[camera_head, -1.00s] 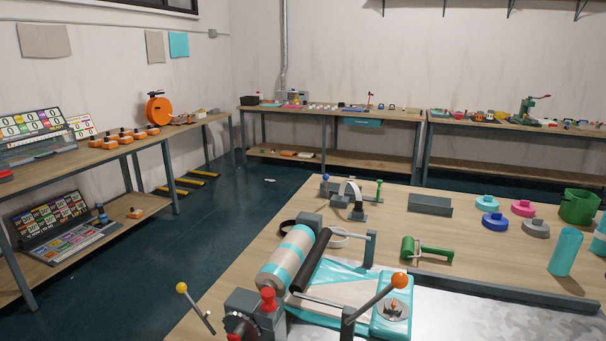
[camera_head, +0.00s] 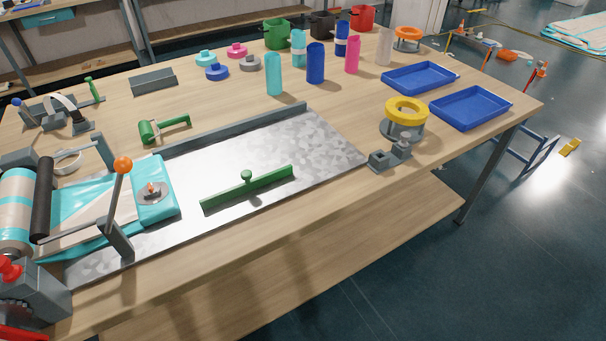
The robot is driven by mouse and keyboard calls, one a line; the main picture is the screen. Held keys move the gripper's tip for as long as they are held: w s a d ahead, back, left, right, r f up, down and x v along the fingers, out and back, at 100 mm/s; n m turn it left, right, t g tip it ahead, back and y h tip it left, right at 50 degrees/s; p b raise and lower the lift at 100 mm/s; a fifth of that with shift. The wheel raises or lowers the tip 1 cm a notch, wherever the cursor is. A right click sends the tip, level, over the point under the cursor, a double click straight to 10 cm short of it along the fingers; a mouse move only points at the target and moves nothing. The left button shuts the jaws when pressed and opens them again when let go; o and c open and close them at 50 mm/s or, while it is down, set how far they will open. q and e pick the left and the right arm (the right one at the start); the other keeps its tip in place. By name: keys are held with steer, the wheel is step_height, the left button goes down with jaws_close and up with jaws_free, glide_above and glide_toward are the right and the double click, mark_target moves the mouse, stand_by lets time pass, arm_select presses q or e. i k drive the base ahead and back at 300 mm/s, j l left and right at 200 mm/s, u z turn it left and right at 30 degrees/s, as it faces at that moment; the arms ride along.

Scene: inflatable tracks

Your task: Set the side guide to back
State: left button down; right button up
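A green bar with a round knob (camera_head: 247,186) lies on the grey metal plate (camera_head: 325,150); it looks like the side guide. It sits slightly slanted, near the plate's front edge and apart from the long dark grey rail (camera_head: 236,129) along the back edge. At the plate's left end are a turquoise film with a pad (camera_head: 154,190), a striped roll (camera_head: 14,215) and a lever with an orange ball (camera_head: 123,166). Neither of my grippers is in view.
Blue trays (camera_head: 470,106), a yellow ring on a stand (camera_head: 406,112) and a small grey fixture (camera_head: 390,155) stand to the right. Coloured cylinders (camera_head: 316,63) and pots (camera_head: 277,34) stand at the back. A green hand roller (camera_head: 150,131) lies behind the rail.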

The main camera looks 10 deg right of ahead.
mark_target(249, 184)
steer(key=i+l+u, duration=0.15)
steer(key=l+u, duration=0.2)
steer(key=l, duration=1.35)
steer(key=k+l+u, duration=0.1)
steer(key=l+u, duration=0.3)
steer(key=l, duration=1.25)
